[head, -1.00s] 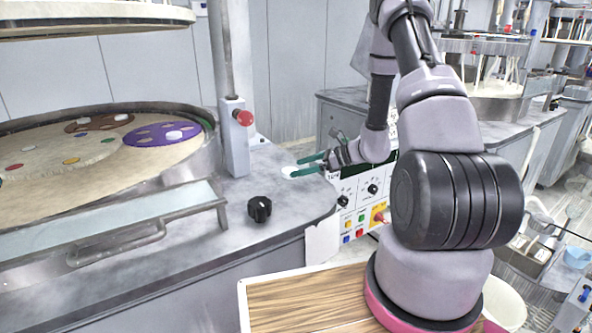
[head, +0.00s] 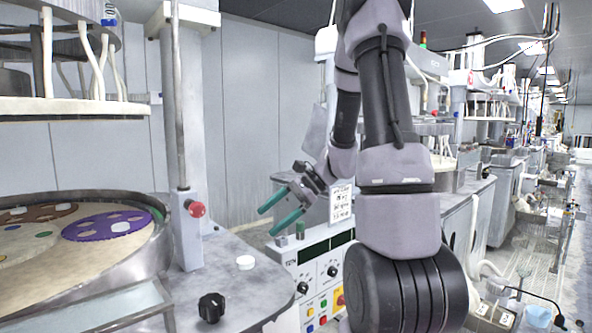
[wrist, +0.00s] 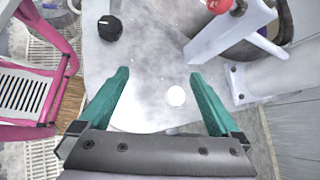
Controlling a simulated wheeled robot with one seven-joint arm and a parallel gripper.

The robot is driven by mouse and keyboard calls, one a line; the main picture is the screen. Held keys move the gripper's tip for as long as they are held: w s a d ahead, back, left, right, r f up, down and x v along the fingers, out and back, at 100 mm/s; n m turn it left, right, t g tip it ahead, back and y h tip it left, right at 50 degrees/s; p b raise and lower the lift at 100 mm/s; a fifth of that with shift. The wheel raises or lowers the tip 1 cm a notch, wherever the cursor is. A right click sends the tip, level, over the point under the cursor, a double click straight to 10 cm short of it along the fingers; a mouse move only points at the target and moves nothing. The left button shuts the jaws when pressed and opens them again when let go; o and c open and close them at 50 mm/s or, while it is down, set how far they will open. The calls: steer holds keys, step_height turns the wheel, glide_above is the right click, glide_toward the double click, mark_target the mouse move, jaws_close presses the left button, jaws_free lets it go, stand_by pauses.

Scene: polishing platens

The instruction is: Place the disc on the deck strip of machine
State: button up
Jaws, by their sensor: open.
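A small white disc (head: 245,262) lies flat on the grey deck strip (head: 222,285) of the machine, between the black knob and the post with the red button. It also shows in the wrist view (wrist: 176,96), below and beyond the fingertips' gap. My gripper (head: 281,212) is open and empty, with green fingers apart, raised above and to the right of the disc. In the wrist view my gripper (wrist: 158,72) has nothing between its fingers, and the disc does not touch them.
A black knob (head: 211,307) stands up from the deck. A post with a red button (head: 195,209) rises beside it. The round platen with a purple carrier (head: 105,226) is at left. A control panel (head: 325,272) is at right.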

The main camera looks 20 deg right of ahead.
steer(key=s+r+n+t+h, duration=0.5)
steer(key=s+r+n+h, duration=0.3)
steer(key=s+r, duration=0.8)
steer(key=r+n, duration=0.1)
steer(key=n, duration=0.2)
steer(key=shift+d+n, duration=0.15)
steer(key=shift+n, duration=0.15)
